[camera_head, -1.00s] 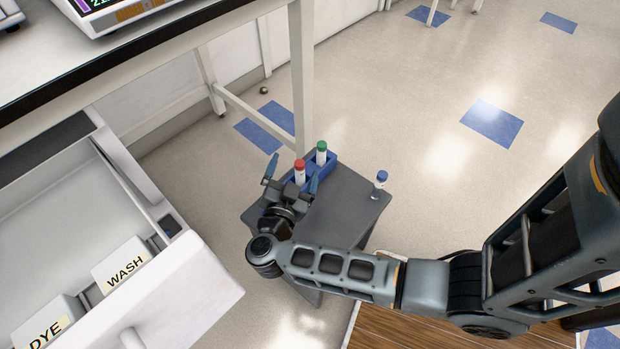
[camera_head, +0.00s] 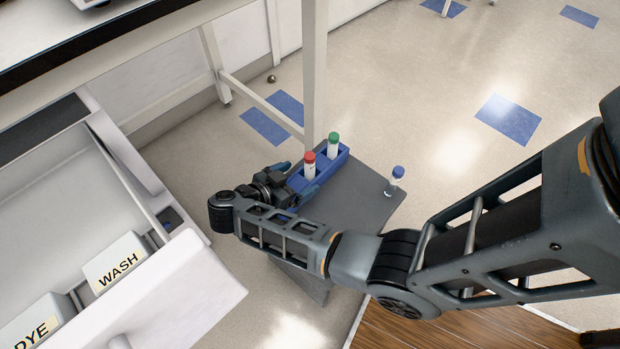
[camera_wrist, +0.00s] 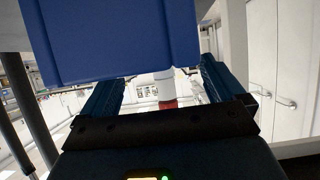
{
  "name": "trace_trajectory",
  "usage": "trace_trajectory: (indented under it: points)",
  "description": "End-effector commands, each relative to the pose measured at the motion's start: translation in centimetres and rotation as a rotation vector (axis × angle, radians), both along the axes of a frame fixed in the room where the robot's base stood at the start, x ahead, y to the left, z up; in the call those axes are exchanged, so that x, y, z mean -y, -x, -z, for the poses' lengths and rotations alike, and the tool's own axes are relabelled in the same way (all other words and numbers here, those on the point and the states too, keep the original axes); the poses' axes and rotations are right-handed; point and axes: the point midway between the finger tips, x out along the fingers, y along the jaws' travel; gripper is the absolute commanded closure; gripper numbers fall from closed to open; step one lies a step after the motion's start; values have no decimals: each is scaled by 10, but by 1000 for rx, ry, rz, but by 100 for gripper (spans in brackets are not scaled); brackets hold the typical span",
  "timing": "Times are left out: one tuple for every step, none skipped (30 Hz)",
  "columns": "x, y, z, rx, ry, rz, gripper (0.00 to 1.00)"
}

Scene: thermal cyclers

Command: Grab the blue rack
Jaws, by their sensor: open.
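The blue rack (camera_head: 336,164) lies on the small dark grey table. A red-capped tube (camera_head: 309,166) and a green-capped tube (camera_head: 333,146) stand in it. My gripper (camera_head: 297,178) is low at the rack's near left end, its fingers open and spread to either side of that end. In the wrist view the rack (camera_wrist: 112,38) fills the upper left, close in front of my gripper (camera_wrist: 160,92). The red-capped tube (camera_wrist: 166,92) shows between the fingers there. Whether a finger touches the rack cannot be told.
A blue-capped tube (camera_head: 396,180) stands alone on the right of the grey table (camera_head: 355,205). A white table leg (camera_head: 315,75) rises just behind the rack. An open white drawer (camera_head: 190,285) with WASH (camera_head: 115,268) and DYE (camera_head: 35,322) boxes is at left.

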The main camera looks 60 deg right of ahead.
Motion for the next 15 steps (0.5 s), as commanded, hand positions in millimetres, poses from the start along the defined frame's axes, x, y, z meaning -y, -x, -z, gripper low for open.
trace_trajectory:
  points:
    - [7, 3, 9, -1, 1, 3, 4]
    - [11, 4, 11, -1, 1, 4, 4]
    - [16, 6, 12, -1, 1, 4, 4]
    - [19, 7, 14, 0, 0, 3, 4]
    - [21, 7, 15, 0, 0, 2, 4]
    - [24, 8, 16, -1, 0, 2, 4]
    - [26, 8, 16, -1, 0, 2, 4]
    - [27, 9, 17, -1, 0, 2, 4]
    - [28, 9, 17, 0, 0, 1, 4]
    - [28, 9, 17, 0, 0, 1, 4]
    - [28, 9, 17, 0, 0, 0, 4]
    - [28, 9, 16, 0, 0, 0, 4]
    - [28, 9, 16, 0, 0, 0, 4]
    - [28, 9, 16, 0, 0, 0, 4]
    - [28, 9, 16, 0, 0, 0, 4]
